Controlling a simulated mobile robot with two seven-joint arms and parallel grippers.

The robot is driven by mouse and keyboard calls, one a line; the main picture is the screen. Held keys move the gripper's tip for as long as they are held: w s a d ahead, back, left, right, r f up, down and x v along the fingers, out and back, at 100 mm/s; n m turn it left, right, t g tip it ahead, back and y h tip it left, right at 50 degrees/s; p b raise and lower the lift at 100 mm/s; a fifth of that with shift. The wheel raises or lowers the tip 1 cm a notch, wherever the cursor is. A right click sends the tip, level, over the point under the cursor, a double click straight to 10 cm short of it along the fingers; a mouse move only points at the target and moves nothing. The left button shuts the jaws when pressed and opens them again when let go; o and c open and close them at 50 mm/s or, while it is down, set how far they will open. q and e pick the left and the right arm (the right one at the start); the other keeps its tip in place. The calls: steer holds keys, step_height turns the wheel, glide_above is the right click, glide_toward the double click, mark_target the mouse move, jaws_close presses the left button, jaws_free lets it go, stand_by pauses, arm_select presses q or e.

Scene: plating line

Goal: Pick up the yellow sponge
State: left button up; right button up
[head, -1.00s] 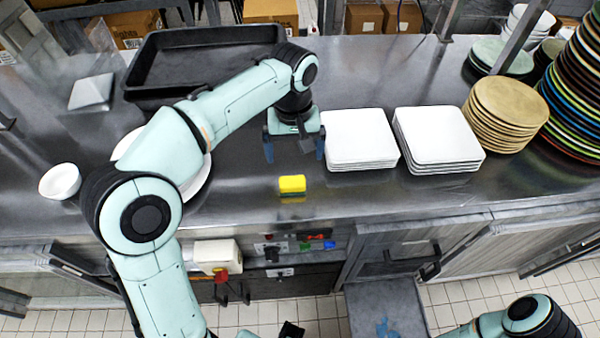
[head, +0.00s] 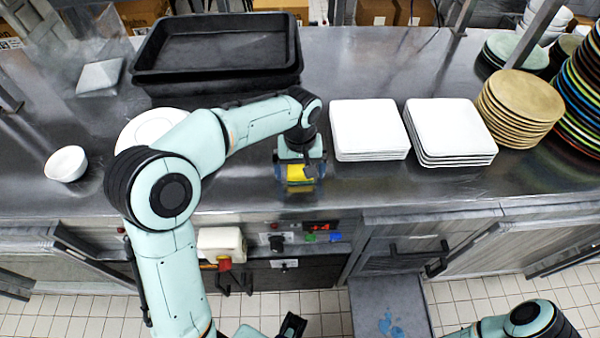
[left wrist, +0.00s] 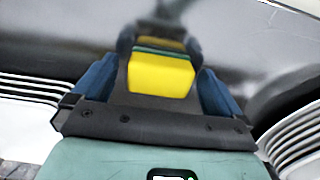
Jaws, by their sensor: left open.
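The yellow sponge (head: 299,173) lies on the steel counter near its front edge, partly hidden by my gripper in the head view. In the left wrist view the sponge (left wrist: 160,75) shows a yellow face and a dark green band at its far side. My left gripper (head: 300,176) is open above and around the sponge, one blue finger on each side. In the left wrist view the left gripper (left wrist: 160,48) has the sponge between its fingers, with gaps beside it. Whether the fingers touch it is not clear.
Stacks of white square plates (head: 368,130) (head: 450,132) stand just right of the gripper. A black tray (head: 215,80) is behind. A round white plate (head: 140,128) and white bowl (head: 66,164) are at left. Tan plates (head: 520,105) stand at right.

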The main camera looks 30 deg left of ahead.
mark_target(300, 169)
arm_select(q)
steer(key=c, duration=1)
steer(key=shift+c, duration=0.2)
step_height(300, 169, up, 20)
steer(key=p, duration=0.4)
arm_select(e)
steer(key=w+r, duration=0.1)
steer(key=r, duration=0.2)
steer(key=w+r, duration=0.1)
steer(key=r, duration=0.1)
steer(key=shift+w, duration=0.3)
arm_select(q)
steer(key=shift+o, duration=0.5)
